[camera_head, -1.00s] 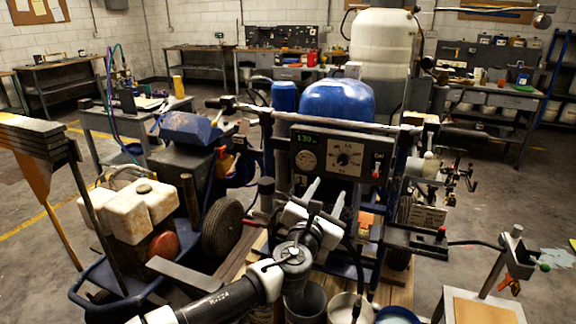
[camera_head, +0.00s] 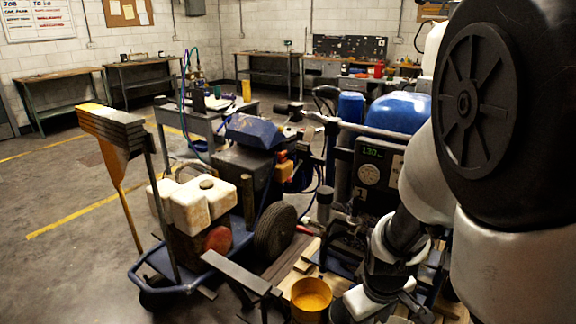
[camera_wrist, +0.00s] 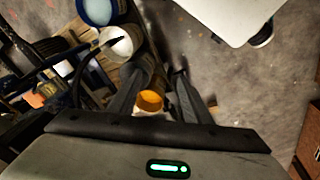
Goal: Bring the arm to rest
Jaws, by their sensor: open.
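My arm (camera_head: 440,190) is folded up close to the head camera and fills the right side of that view. My gripper (camera_wrist: 159,76) shows in the wrist view with its two dark fingers apart. Nothing is held between them. It points down over the floor and the pails by the line striper. A yellow-orange pail (camera_wrist: 149,102) shows in the gap between the fingers, lower down and apart from them. My gripper's fingers cannot be made out in the head view.
The line striper (camera_head: 372,165) stands behind my arm, partly hidden. A blue-framed cart (camera_head: 185,285) with a dirty white tank (camera_head: 195,205) stands to the left. A white pail (camera_wrist: 118,45) and a blue-rimmed pail (camera_wrist: 98,10) are near my gripper. The floor at far left is clear.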

